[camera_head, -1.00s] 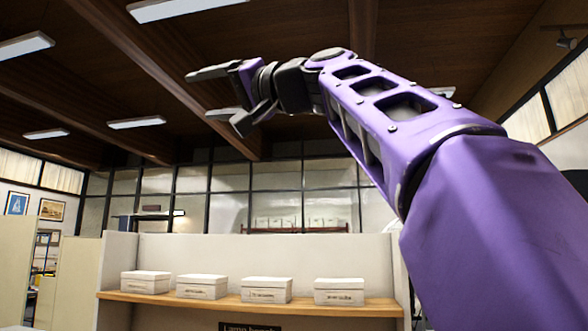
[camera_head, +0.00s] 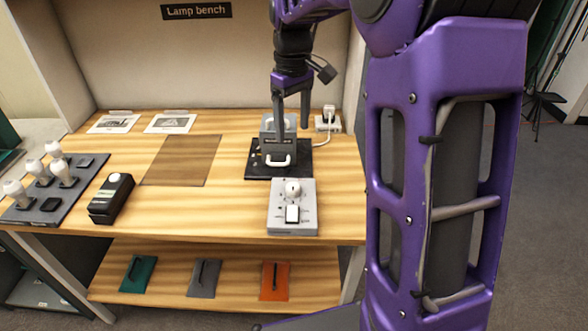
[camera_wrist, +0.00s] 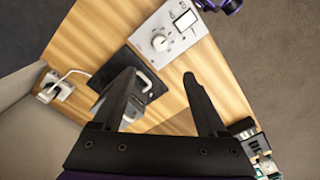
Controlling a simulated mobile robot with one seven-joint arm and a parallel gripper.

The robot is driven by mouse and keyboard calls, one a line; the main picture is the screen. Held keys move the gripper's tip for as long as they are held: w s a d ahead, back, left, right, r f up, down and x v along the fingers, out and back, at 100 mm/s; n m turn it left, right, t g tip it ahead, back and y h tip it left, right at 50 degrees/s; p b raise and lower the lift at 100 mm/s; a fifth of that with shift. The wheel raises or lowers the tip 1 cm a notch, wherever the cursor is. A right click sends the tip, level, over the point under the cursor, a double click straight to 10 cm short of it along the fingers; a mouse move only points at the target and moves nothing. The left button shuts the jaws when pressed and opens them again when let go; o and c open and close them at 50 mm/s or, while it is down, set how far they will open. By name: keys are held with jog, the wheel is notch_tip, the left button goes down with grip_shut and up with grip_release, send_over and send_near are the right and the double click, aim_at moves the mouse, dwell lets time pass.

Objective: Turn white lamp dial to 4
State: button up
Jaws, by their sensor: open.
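A white round dial (camera_head: 293,188) sits on a light grey control box (camera_head: 281,220) on the right part of the bench, with a white rocker switch (camera_head: 292,214) in front of it. The dial also shows in the wrist view (camera_wrist: 160,42), on the grey panel; its numbers are too small to read. My gripper (camera_head: 292,112) points down above the grey device behind the control box. In the wrist view its two black fingers (camera_wrist: 165,85) are apart with nothing held between them. The dial lies beyond the fingertips, apart from them.
A grey device with a white handle (camera_head: 280,156) stands on a black base behind the control box. A power socket (camera_head: 328,122) with a cable is at the back right. A black meter (camera_head: 111,198) and a tray of bulbs (camera_head: 50,192) are left.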

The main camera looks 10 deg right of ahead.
aim_at(293, 185)
notch_tip(293, 185, down, 18)
jog(key=b, duration=0.3)
jog(key=shift+r, duration=0.25)
grip_shut()
